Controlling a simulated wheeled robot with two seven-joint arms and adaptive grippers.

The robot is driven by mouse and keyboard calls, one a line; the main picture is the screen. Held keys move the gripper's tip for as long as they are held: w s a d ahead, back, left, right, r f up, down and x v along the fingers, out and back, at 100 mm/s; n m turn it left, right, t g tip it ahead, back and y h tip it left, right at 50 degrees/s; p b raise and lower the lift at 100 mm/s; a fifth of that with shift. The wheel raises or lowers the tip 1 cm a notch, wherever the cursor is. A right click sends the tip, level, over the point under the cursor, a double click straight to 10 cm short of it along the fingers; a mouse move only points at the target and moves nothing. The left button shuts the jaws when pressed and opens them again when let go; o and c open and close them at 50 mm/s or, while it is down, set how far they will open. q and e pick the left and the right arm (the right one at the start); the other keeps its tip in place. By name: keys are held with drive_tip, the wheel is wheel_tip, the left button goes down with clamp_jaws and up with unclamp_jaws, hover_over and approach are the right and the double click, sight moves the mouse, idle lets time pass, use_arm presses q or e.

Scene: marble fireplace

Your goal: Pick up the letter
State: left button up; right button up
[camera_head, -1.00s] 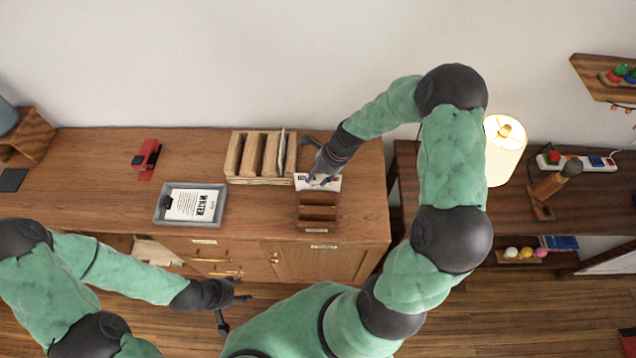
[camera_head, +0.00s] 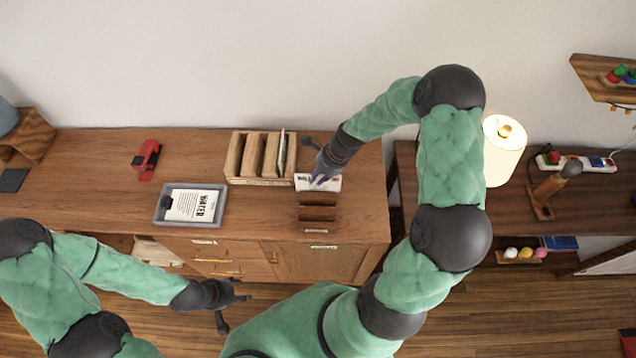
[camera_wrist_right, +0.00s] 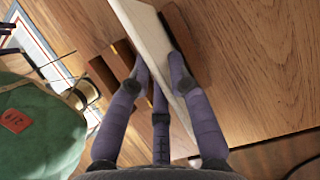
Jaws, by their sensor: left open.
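The white letter (camera_head: 304,182) stands at the back of a small dark wooden letter holder (camera_head: 318,213) on the cabinet top. My right gripper (camera_head: 321,176) is at the letter from behind and above. In the right wrist view the letter (camera_wrist_right: 146,32) runs between my fingers (camera_wrist_right: 160,72), which lie against both its faces. The letter's lower end is hidden in the head view. My left gripper (camera_head: 236,312) is open and empty, low in front of the cabinet.
A wooden rack (camera_head: 234,157) with upright dividers stands left of the letter. A grey tray (camera_head: 160,205) with a printed sheet and a red stapler (camera_head: 146,157) are further left. A lit lamp (camera_head: 503,160) stands to the right. The cabinet top (camera_head: 90,180) is partly clear.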

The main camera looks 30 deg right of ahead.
clamp_jaws()
drive_tip(key=shift+r, duration=0.25)
wheel_tip(320, 180, up, 3)
drive_tip(key=shift+r+p, duration=0.2)
drive_tip(key=shift+p, duration=0.2)
drive_tip(key=s+a+r+p, duration=0.2)
drive_tip(key=s+a+r, duration=0.7)
drive_tip(key=s, duration=0.2)
drive_tip(key=shift+r+p, duration=0.3)
drive_tip(key=shift+p, duration=0.05)
